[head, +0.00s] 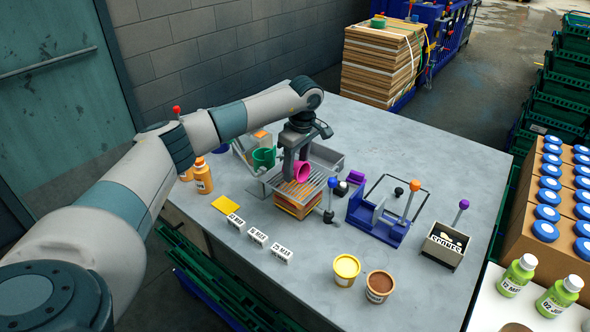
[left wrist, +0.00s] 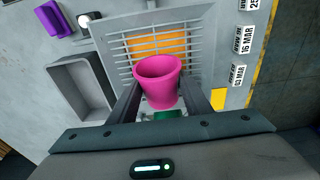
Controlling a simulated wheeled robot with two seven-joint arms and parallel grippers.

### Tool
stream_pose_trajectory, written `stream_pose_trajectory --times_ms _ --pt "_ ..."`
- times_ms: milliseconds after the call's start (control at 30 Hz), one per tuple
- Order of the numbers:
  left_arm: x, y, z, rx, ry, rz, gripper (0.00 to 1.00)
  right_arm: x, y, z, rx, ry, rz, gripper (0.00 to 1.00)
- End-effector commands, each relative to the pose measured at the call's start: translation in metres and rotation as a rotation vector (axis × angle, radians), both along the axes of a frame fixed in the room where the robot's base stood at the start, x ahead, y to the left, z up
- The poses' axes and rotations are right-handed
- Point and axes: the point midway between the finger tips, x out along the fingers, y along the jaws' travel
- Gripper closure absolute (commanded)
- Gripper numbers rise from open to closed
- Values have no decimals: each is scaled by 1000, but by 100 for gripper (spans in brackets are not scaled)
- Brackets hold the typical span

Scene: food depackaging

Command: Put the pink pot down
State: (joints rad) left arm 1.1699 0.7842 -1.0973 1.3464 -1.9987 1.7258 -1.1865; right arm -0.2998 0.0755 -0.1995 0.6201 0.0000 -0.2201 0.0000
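The pink pot (head: 302,172) is between the fingers of my left gripper (head: 291,170), over the grey slatted grate on the table. In the left wrist view the pink pot (left wrist: 157,82) shows its open mouth, and the fingers of the gripper (left wrist: 157,95) press on its two sides. The pot is tilted in the head view. I cannot tell whether it touches the grate (left wrist: 118,45). My right gripper is in neither view.
A green pot (head: 264,157) stands left of the grate. Date blocks (head: 258,237), a yellow pot (head: 346,268) and a brown pot (head: 379,285) stand nearer. A blue fixture (head: 377,222) stands to the right. The table's front middle (head: 310,290) is clear.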

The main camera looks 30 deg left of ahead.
Motion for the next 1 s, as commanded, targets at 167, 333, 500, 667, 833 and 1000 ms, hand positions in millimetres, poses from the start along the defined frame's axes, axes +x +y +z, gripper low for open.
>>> stream_pose_trajectory --times_ms 167,333,500,667,833,1000 --pt "0 0 1 0 -1 0 85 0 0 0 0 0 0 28" --pt "0 0 2 0 -1 0 85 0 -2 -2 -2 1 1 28" --pt "1 0 10 0 -2 1 85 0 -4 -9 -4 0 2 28" --pt "2 0 29 0 -5 0 85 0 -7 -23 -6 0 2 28" --pt "1 -23 50 -1 -4 -6 85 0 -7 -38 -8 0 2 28" --pt "0 -57 70 -1 -4 -5 85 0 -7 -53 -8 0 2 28"
